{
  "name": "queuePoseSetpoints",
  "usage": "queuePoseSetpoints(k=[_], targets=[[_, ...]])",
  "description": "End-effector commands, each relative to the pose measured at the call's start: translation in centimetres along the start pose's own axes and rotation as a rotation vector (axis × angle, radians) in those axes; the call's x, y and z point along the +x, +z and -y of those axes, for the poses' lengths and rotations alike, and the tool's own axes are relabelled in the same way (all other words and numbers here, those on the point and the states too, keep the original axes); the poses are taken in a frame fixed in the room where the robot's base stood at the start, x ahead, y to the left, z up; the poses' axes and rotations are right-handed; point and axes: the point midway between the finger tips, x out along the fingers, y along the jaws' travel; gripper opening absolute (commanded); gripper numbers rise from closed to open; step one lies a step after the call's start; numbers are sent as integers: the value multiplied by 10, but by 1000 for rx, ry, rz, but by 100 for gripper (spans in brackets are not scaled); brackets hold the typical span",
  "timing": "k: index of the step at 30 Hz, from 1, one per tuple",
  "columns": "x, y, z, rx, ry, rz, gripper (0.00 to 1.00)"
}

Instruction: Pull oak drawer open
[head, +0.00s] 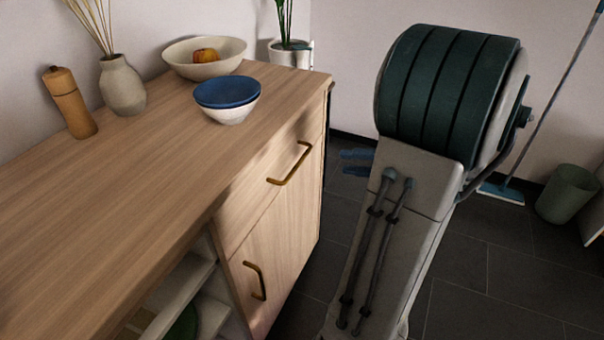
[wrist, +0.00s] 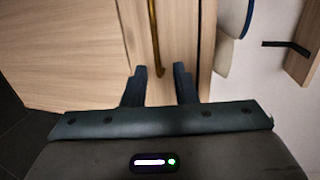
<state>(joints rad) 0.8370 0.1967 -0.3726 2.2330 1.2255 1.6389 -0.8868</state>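The oak drawer (head: 265,188) is at the top right of the wooden cabinet and looks closed. Its brass bar handle (head: 290,165) runs along its front. In the wrist view the drawer front (wrist: 185,45) appears turned on its side, with the handle (wrist: 154,40) reaching down to between the fingertips in the picture. My gripper (wrist: 161,72) is open and empty there. In the head view my gripper's dark blue fingers (head: 357,161) show right of the drawer, apart from the handle; my arm hides the rest.
A cabinet door (head: 275,265) with its own handle is below. On the top stand a blue bowl in a white one (head: 228,98), a fruit bowl (head: 204,60), a vase (head: 123,88) and a wooden mill (head: 70,103). A bin (head: 567,195) stands right; the floor before the cabinet is clear.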

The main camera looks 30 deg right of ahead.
Motion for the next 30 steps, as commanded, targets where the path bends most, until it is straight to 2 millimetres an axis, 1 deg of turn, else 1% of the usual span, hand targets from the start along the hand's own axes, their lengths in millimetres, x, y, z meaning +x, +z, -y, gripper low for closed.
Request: queuePoseSetpoints(k=[1,3,7,10,14,18,24,27,30], targets=[[-3,-5,-10,-1,-15,-20,25],[-6,-9,-14,-3,-28,-38,25],[-6,-12,-14,-8,-39,-50,25],[4,-12,-14,-9,-39,-48,25],[28,-12,-13,-9,-38,-45,25],[59,-14,-13,-9,-38,-44,25],[98,-16,-11,-8,-38,-45,25],[113,-17,-10,-8,-38,-47,25],[122,-18,-9,-8,-37,-48,25]])
